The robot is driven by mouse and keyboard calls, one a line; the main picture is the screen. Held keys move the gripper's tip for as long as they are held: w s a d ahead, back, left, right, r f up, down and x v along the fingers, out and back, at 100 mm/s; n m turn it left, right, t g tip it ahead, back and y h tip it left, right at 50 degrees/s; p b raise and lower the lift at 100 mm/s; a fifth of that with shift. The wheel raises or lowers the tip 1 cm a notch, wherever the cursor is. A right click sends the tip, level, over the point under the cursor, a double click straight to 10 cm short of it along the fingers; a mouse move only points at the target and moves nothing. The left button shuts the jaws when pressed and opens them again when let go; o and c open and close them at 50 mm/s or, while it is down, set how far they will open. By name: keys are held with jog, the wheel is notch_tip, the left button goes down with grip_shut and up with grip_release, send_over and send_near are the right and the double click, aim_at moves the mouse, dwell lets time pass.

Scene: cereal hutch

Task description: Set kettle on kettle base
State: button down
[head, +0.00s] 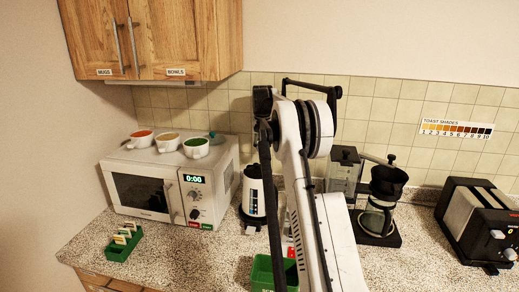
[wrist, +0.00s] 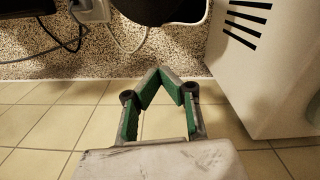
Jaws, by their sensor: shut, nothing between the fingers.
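The kettle (head: 254,196), white with a black top, stands upright on the counter between the microwave and my arm in the head view. A dark kettle base (head: 249,219) shows under its lower edge, though my arm partly covers this area and I cannot tell how the two fit. In the wrist view my gripper (wrist: 162,72) is shut and empty, its green-padded fingers meeting at the tips in front of the wall tiles. A black rounded thing with a pale edge (wrist: 165,14), perhaps part of the kettle or base, lies beyond the fingertips, apart from them.
The microwave (head: 165,183) holds several bowls on top; its vented side (wrist: 262,70) is close right of my gripper. Cords and a wall outlet (wrist: 92,10) are at upper left. A coffee maker (head: 381,205), toaster (head: 478,222), green bin (head: 262,272) and green rack (head: 124,243) stand on the counter.

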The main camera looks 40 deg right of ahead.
aim_at(261, 171)
jog(key=s+a+f, duration=0.1)
jog(key=f, duration=0.1)
jog(key=s+a+f+p, duration=0.1)
jog(key=f, duration=0.1)
jog(key=s+f+p, duration=0.1)
jog(key=f, duration=0.1)
jog(key=shift+a+f, duration=0.3)
jog(key=shift+a, duration=0.1)
jog(key=shift+w, duration=0.1)
jog(key=shift+s+a+f+b, duration=0.15)
jog(key=shift+s+a+b, duration=0.35)
jog(key=shift+s+b, duration=0.1)
jog(key=shift+s+a, duration=0.25)
jog(key=shift+a, duration=0.05)
